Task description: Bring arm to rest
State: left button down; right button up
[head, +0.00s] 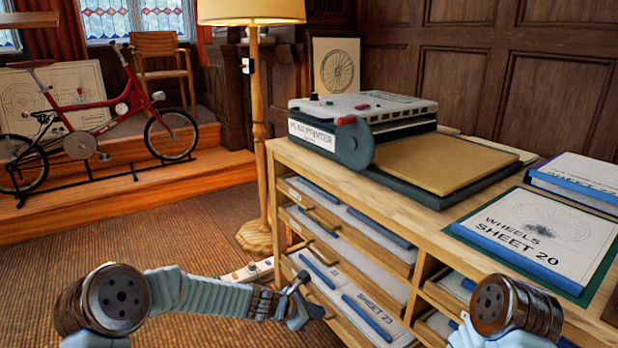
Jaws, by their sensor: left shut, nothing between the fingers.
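My left arm (205,292) comes in from the lower left and stretches across to the right. My left gripper (306,298) is shut and empty, in front of the wooden cabinet's lower open drawers. I cannot tell whether it touches a drawer. Part of my right arm (505,308) shows at the lower right, in front of the cabinet. My right gripper is out of view.
The wooden cabinet (455,235) has several drawers standing open with sheets inside. A plan printer (362,108) and a "Wheels Sheet 20" board (540,232) lie on top. A floor lamp (258,130) stands behind. The carpet (130,238) at left is clear; a red bicycle (90,115) stands beyond.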

pick_arm(q)
jog(key=s+a+f+m+g+y, duration=0.25)
jog(key=s+a+f+m, duration=0.35)
jog(key=s+f, duration=0.4)
jog(key=s+a+f+m, duration=0.2)
jog(key=s+f+m, duration=0.1)
jog(key=s, duration=0.4)
jog(key=s+a+f+m+g+y, duration=0.1)
jog(key=s+a+f+m, duration=0.2)
jog(key=s+m, duration=0.3)
jog(key=s+a+f+m+g+y, duration=0.1)
jog(key=s+a+f+m, duration=0.2)
jog(key=s+m, duration=0.2)
jog(key=s, duration=0.3)
jog(key=shift+s+f, duration=0.2)
jog(key=shift+f, duration=0.2)
jog(key=shift+d, duration=0.1)
